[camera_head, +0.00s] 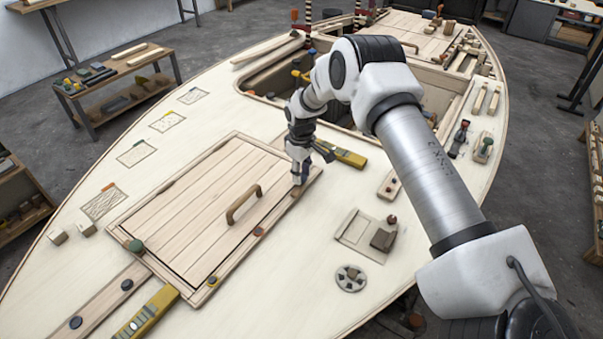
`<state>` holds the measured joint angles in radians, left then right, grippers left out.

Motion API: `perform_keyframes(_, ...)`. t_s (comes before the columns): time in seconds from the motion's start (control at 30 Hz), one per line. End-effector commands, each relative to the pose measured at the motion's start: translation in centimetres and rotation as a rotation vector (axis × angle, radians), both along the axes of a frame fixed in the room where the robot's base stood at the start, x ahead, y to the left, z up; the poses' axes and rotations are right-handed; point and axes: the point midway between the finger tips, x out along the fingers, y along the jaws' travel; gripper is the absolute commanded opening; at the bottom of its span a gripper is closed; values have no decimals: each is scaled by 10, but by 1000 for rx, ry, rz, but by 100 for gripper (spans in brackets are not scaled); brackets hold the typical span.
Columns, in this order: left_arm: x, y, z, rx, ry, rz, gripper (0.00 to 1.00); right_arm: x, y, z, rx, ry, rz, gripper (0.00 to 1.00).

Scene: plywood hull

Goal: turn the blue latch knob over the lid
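The plank lid (190,205) with its brown arched handle (243,204) lies closed in a frame on the pale deck. My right gripper (299,176) points down at the lid's far right corner. Its fingertips are at a small fitting there, which they mostly cover. I cannot make out a clearly blue knob; it may be hidden there. My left gripper is not in view.
A yellow level (341,153) lies just right of my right gripper; another yellow tool (147,312) lies at the near left. An open hatch (268,83) is behind the gripper. A small panel with a brown block (383,240) and a round disc (350,278) are on the right deck.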

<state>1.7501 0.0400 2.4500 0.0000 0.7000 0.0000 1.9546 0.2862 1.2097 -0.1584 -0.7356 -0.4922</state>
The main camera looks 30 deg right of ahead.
Motion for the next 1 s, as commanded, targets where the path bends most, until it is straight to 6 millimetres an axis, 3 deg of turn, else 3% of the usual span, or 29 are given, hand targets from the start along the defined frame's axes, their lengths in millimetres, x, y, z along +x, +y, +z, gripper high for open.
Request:
perform_keyframes(0.57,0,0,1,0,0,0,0,-1,0,-1,0,2,-83,0)
perform_keyframes(1.0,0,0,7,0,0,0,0,-1,0,-1,0,4,-432,0)
